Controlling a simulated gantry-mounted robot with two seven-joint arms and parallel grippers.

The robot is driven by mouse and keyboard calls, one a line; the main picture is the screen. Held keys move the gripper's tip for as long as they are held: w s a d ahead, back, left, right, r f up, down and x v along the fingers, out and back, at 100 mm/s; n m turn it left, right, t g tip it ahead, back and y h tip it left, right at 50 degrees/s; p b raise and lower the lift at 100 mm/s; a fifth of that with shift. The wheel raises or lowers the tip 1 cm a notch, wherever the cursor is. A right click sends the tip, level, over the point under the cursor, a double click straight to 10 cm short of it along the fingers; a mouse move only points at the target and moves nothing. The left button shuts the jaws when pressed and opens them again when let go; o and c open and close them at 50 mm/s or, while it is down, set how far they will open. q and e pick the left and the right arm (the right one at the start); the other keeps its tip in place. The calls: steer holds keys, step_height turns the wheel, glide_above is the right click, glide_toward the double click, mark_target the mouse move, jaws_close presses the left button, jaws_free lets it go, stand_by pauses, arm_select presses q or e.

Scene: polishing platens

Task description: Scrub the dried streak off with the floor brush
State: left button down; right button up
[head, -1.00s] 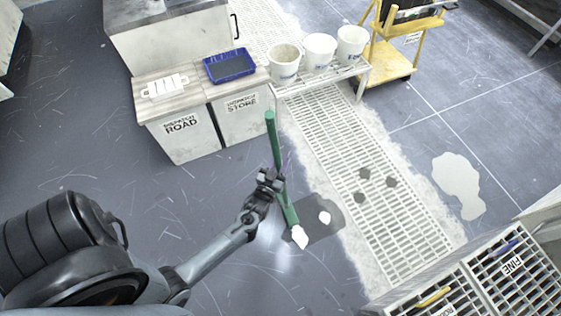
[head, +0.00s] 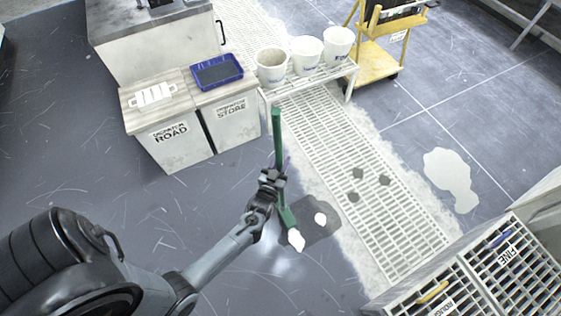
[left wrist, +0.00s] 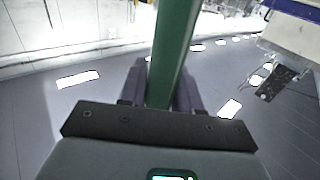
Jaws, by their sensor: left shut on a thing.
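The floor brush has a long green handle (head: 277,140) and stands nearly upright in the head view. Its lower end (head: 287,217) is at a dark patch (head: 322,231) on the floor, left of the grating. My left gripper (head: 270,180) is shut around the handle, which also runs up through the left wrist view (left wrist: 172,50). A white shape (head: 297,240) shows at the brush's foot and a small pale spot (head: 320,218) lies on the dark patch. I cannot tell whether either is the dried streak. My right gripper is not in view.
A floor grating (head: 345,165) with several dark bits runs right of the brush. A pale spill (head: 449,180) lies beyond it. White buckets (head: 308,54) stand on a low rack, a yellow cart (head: 372,72) behind. A slatted rack (head: 475,290) is at lower right. Floor at left is clear.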

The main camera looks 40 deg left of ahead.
arm_select(q)
steer(key=shift+w+d+b, duration=0.25)
steer(key=shift+w+b, duration=0.1)
steer(key=shift+w, duration=0.55)
steer(key=shift+w+d+b, duration=0.25)
steer(key=shift+w+b, duration=0.1)
steer(key=shift+w, duration=0.5)
steer(key=shift+w, duration=0.15)
